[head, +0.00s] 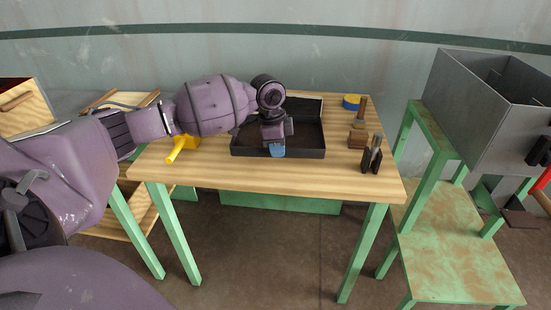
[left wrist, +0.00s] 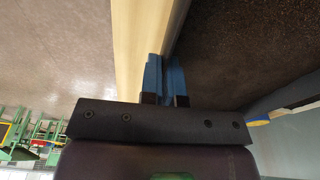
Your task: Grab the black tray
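The black tray (head: 305,153) lies on the wooden table, with a dark, speckled floor (left wrist: 245,45) in the left wrist view. My left gripper (head: 277,150) reaches over the tray from the left and points down at its front wall. In the left wrist view its blue fingers (left wrist: 166,78) are close together, one on each side of the tray's thin wall, and look closed on it. The arm hides part of the tray's left and back. My right gripper is not in view.
A blue-and-yellow roll (head: 351,102), a wooden-handled brush (head: 358,137) and a dark tool (head: 372,158) stand right of the tray. A yellow object (head: 178,152) lies under my left arm. A grey metal bin (head: 490,125) sits on a green stand at right.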

